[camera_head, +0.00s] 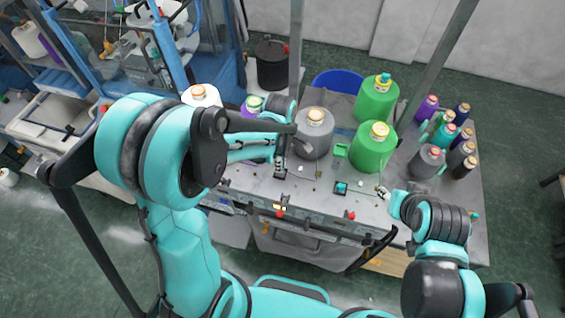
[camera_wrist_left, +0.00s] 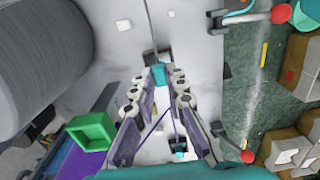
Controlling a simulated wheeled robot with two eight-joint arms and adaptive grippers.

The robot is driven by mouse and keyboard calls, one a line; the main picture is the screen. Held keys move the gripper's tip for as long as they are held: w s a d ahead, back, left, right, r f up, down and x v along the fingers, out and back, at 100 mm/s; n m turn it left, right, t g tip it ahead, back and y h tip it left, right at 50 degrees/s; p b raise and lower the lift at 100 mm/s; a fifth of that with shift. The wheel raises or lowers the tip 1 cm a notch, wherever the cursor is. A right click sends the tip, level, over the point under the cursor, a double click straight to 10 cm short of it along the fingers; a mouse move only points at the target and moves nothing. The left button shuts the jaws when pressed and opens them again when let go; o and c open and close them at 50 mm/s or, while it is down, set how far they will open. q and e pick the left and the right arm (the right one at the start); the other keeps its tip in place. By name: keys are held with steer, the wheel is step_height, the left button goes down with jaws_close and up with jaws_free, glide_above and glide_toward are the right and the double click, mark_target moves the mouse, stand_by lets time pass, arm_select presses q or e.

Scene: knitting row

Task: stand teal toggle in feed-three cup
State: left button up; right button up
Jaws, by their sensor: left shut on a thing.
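My left gripper (camera_head: 281,172) points down over the grey table near its front middle. In the left wrist view its fingers (camera_wrist_left: 160,82) close on a small teal block, the teal toggle (camera_wrist_left: 159,73). A small dark cup-like part (camera_wrist_left: 150,55) lies just beyond the fingertips; I cannot tell whether the toggle touches it, or which feed it belongs to. Another teal piece in a dark square holder (camera_head: 340,188) sits to the right, also in the left wrist view (camera_wrist_left: 180,150). My right gripper (camera_head: 383,192) is over the table's right part; its jaws are too small to read.
A grey yarn cone (camera_head: 315,133) and green cones (camera_head: 373,148) stand behind. A green open box (camera_head: 341,150) sits between them. Several small spools (camera_head: 445,135) crowd the right. Red knobs (camera_head: 280,213) (camera_head: 350,215) line the front edge.

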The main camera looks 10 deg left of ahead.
arm_select(q)
steer(key=shift+f+b, duration=1.05)
steer(key=shift+f, duration=0.05)
stand_by(0.3)
steer(key=o, duration=0.8)
steer(key=shift+c, duration=0.2)
steer(key=shift+r, duration=0.1)
step_height(320, 180, up, 12)
